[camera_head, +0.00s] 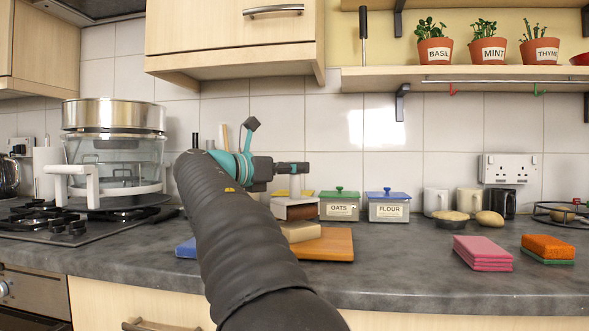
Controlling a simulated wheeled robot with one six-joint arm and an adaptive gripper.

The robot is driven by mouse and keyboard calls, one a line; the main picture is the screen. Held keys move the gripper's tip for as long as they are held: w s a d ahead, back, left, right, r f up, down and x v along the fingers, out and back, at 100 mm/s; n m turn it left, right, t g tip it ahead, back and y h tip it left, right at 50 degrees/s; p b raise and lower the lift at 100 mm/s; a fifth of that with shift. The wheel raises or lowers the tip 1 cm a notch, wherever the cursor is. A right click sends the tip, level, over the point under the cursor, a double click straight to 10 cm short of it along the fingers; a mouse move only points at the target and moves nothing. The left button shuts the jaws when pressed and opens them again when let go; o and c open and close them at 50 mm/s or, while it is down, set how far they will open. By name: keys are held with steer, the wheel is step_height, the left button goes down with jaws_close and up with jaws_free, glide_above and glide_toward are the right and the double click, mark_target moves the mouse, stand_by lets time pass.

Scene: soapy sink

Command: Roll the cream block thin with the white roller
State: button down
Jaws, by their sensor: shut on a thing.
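My gripper (296,168) is at the end of my black and teal arm, pointing right above the worktop. It is shut on the pale upright handle of what looks like the white roller (295,191). A dark brown part shows below the handle. The cream block (301,231) lies under it on an orange board (330,244). My arm hides the left side of the block and board. I cannot tell whether the roller touches the block.
Oats (339,206) and flour (389,208) containers stand behind, near the tiled wall. A large glass pot (113,160) stands over the hob at left. Grey worktop between board and pink sponges is clear.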

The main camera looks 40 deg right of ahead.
steer(key=shift+f+b, duration=0.3)
steer(key=shift+f, duration=0.35)
stand_by(0.4)
